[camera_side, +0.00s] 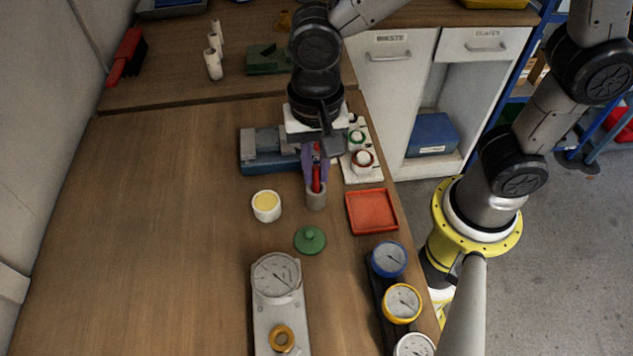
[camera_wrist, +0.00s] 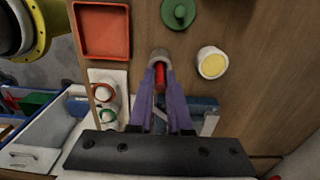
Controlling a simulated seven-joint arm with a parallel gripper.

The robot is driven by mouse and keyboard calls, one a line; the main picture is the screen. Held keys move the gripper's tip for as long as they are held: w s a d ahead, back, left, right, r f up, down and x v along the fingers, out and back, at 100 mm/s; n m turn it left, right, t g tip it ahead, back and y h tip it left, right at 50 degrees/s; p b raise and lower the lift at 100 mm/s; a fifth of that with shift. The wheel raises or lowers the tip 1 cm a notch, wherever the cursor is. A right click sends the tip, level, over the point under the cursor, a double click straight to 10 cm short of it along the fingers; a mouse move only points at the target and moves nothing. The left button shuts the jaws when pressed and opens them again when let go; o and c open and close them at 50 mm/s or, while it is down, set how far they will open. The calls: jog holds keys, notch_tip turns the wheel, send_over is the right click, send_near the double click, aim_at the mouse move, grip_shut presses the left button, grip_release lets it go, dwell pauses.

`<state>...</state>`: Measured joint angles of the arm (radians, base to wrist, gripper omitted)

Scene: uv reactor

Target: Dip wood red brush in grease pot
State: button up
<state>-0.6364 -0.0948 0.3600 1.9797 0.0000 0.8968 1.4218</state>
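The red brush (camera_side: 316,181) stands upright in a small grey-brown cylindrical holder (camera_side: 316,199); its lower end is hidden inside. In the wrist view its red handle (camera_wrist: 160,78) shows between my purple fingers. My gripper (camera_side: 316,175) points down over the holder, one finger on each side of the handle. I cannot tell whether the fingers press on it or stand slightly apart. The grease pot (camera_side: 266,208), white with a pale yellow top surface, stands to the left of the holder. It also shows in the wrist view (camera_wrist: 212,63), right of the holder.
A green knobbed lid (camera_side: 310,240) lies in front of the holder. A red tray (camera_side: 371,211) is to the right. A blue-grey vise (camera_side: 262,150) and a white panel with ringed knobs (camera_side: 362,160) stand behind. Gauges (camera_side: 276,275) stand in front. The table's left side is clear.

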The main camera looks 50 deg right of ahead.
grip_shut()
jog(key=shift+r, duration=0.1)
jog(key=shift+r, duration=3.15)
jog(key=shift+r, duration=0.15)
jog(key=w+a+r, duration=0.4)
jog(key=w+a, duration=0.2)
notch_tip(320, 180, down, 7)
jog(key=shift+s+a+r, duration=0.2)
